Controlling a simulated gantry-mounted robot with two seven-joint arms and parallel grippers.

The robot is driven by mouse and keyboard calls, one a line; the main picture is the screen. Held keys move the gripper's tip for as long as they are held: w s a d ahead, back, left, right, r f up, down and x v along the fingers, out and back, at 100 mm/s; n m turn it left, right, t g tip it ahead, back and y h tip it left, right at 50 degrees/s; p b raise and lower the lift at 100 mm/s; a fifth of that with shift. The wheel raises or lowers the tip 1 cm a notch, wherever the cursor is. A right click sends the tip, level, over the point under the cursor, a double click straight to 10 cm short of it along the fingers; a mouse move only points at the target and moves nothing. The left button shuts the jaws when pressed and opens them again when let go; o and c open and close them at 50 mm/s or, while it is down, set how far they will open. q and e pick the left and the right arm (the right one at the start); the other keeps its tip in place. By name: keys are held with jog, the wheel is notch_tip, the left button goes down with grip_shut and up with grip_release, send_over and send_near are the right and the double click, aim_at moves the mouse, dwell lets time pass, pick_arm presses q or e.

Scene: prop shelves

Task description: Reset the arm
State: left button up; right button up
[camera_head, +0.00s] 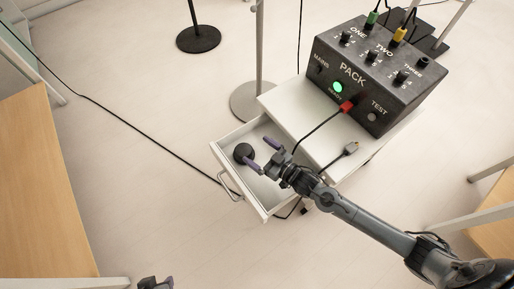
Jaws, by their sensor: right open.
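My right arm (370,223) reaches in from the lower right. Its gripper (262,154) is open, with its two purple-tipped fingers spread over the open drawer (265,209). A dark round object (243,152) lies in the drawer, just left of the fingertips. Nothing shows between the fingers; whether one fingertip touches the object is unclear. My left gripper (155,283) shows only in part at the bottom edge, and its opening cannot be made out.
A black PACK box (352,75) with a lit green button, knobs and plugged cables stands on the white cabinet (298,106). A loose cable plug (351,148) lies on the cabinet top. Stand bases (198,40) and a floor cable are nearby. A wooden table (45,190) is left.

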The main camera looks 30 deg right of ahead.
dwell(0.3)
jog(key=s+d+r+m+g+h+p, duration=0.25)
jog(key=s+r+g+h+p, duration=0.65)
jog(key=s+r+p, duration=1.8)
notch_tip(320, 180, up, 37)
jog(key=w+g+y+p, duration=0.2)
jog(key=g+y+p, duration=0.1)
jog(key=p, duration=3.2)
notch_tip(320, 180, down, 75)
jog(key=b, duration=7.5)
jog(key=shift+a+f, duration=0.15)
jog(key=shift+f, duration=0.05)
